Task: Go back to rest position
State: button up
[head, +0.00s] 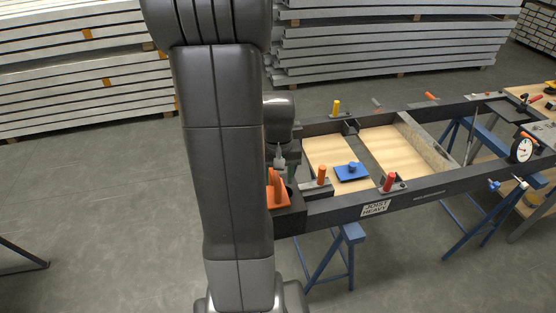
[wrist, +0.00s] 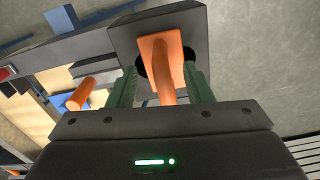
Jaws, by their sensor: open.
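My gripper (wrist: 160,71) is open in the wrist view, with one green finger on each side of an orange handle (wrist: 165,62). Small gaps show between the fingers and the handle. The handle stands on a dark block at the frame's corner, with dark round holes beside it. In the head view the orange handle (head: 273,188) is at the near left corner of the dark container frame (head: 335,211). My arm hides most of my gripper there; a little of it (head: 288,165) shows just above the handle.
Orange (head: 321,176), red (head: 389,182) and yellow (head: 336,107) handles stand up along the frame. A blue block (head: 351,171) lies on a wooden panel inside. A dial gauge (head: 522,149) is at the right. Blue trestles (head: 335,257) support the frame.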

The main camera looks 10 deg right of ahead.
aim_at(280, 188)
notch_tip(280, 188, up, 6)
jog(key=shift+f, duration=0.15)
dwell(0.4)
notch_tip(280, 188, down, 13)
jog(key=shift+f, duration=0.3)
jog(key=shift+w+d+n, duration=0.15)
jog(key=shift+d+n, duration=0.2)
jog(key=shift+n, duration=0.55)
